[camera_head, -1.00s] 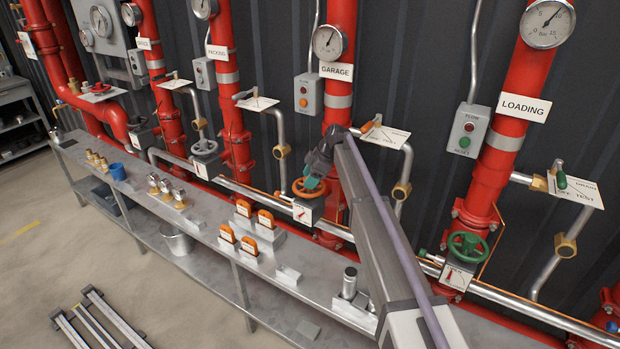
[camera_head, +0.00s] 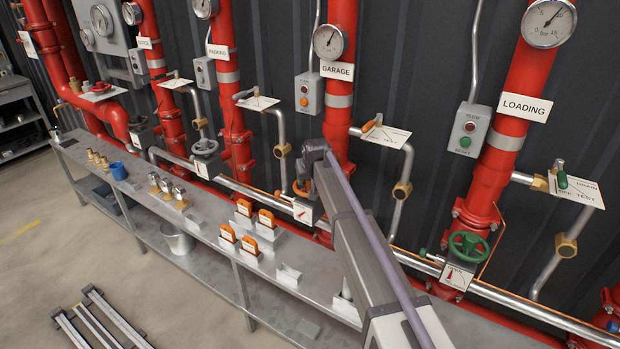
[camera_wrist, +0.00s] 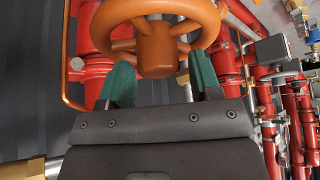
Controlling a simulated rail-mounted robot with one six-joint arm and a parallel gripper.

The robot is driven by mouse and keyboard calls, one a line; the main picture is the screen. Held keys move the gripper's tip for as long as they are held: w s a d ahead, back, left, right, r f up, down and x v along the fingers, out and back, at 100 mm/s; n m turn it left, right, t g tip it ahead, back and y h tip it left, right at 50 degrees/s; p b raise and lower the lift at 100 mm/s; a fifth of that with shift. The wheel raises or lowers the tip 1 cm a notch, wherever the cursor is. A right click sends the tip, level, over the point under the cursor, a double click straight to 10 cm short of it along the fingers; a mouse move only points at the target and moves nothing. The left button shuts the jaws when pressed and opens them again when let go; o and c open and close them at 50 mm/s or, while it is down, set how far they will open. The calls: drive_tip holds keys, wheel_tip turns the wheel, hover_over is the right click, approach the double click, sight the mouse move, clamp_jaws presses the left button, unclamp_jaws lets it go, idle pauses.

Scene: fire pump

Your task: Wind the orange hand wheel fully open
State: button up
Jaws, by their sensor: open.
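The orange hand wheel (camera_head: 299,189) sits on the pipe below the GARAGE sign, mostly hidden behind my wrist in the head view. In the wrist view its rim and spokes fill the top, with the round hub (camera_wrist: 158,50) in the middle. My gripper (camera_wrist: 161,72) is open, with one green finger on each side of the hub, below the rim in the picture. I cannot tell whether the fingers touch the wheel. In the head view my gripper (camera_head: 303,186) is at the wheel and its fingers are hidden. A white indicator plate (camera_head: 303,212) with a red mark is under the wheel.
A green hand wheel (camera_head: 468,246) is on the LOADING pipe at right, and a grey one (camera_head: 205,147) is at left. A steel bench (camera_head: 205,208) with orange tags (camera_head: 265,218) runs below. A test pipe (camera_head: 406,165) stands right of the GARAGE pipe.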

drive_tip(key=m+h, duration=0.1)
drive_tip(key=m, duration=0.1)
drive_tip(key=m+h, duration=0.1)
drive_tip(key=m, duration=0.2)
drive_tip(key=shift+a+m+h, duration=0.15)
drive_tip(key=shift+m+h, duration=0.15)
drive_tip(key=shift+h, duration=0.1)
drive_tip(key=m+h, duration=0.1)
drive_tip(key=m, duration=0.1)
drive_tip(key=shift+m, duration=0.3)
drive_tip(key=c, duration=1)
drive_tip(key=n, duration=0.1)
drive_tip(key=n+y, duration=0.1)
drive_tip(key=n, duration=0.1)
drive_tip(key=shift+s+d, duration=0.1)
drive_tip(key=shift+d, duration=0.15)
drive_tip(key=shift+c, duration=0.4)
drive_tip(key=shift+n+y, duration=0.7)
drive_tip(key=shift+n, duration=0.4)
drive_tip(key=n+y, duration=0.1)
drive_tip(key=n, duration=0.2)
